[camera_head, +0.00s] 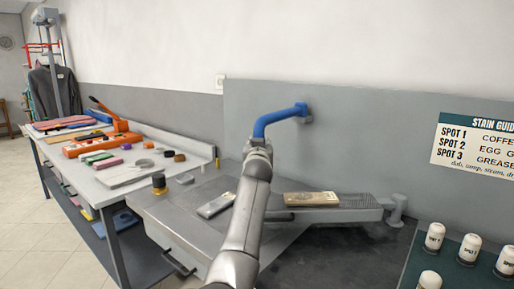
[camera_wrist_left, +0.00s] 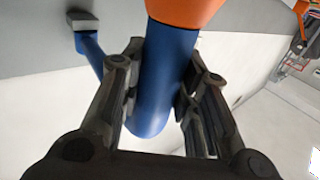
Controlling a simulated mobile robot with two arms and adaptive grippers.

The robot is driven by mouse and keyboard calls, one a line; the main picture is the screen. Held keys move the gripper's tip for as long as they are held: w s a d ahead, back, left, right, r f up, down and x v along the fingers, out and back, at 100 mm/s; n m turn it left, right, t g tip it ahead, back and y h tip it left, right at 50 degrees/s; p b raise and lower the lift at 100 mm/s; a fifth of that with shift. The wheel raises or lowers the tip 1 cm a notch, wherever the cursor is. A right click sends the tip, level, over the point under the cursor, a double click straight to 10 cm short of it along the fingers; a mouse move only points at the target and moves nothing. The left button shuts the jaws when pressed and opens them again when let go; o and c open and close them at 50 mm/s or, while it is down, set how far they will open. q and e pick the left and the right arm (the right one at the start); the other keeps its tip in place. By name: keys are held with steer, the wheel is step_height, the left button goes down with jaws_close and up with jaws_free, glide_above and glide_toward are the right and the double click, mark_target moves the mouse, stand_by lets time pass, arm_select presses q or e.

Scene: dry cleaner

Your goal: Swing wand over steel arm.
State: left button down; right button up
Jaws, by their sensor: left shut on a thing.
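The wand is a bent blue tube (camera_head: 278,117) that reaches out from a mount on the back wall in the head view. In the left wrist view the thick blue tube (camera_wrist_left: 160,95) runs between my fingers, with an orange part (camera_wrist_left: 186,10) at its top. My left gripper (camera_head: 258,148) is shut on it; its fingers (camera_wrist_left: 163,72) lie on both sides of the tube. The steel arm (camera_head: 350,212) is a narrow board to the right of and below my gripper, with a tan block (camera_head: 311,198) on it. My right gripper is out of view.
A metal work table (camera_head: 190,222) lies below, partly hidden by my arm, with a grey-handled item (camera_head: 216,205). A bench on the left holds an orange tool (camera_head: 103,143) and several small items. White-capped bottles (camera_head: 469,249) stand at the right, below a stain guide sign (camera_head: 475,148).

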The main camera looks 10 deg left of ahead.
arm_select(q)
steer(key=shift+d+r, duration=0.2)
steer(key=shift+r, duration=0.3)
steer(key=c, duration=1.5)
jaws_free()
steer(key=o, duration=0.4)
steer(key=shift+w+d+f, duration=0.25)
steer(key=shift+d+f, duration=0.05)
steer(key=shift+f, duration=0.05)
steer(key=shift+s+a, duration=0.1)
steer(key=shift+a, duration=0.15)
steer(key=shift+a+r, duration=0.1)
step_height(320, 180, up, 10)
steer(key=shift+f, duration=0.1)
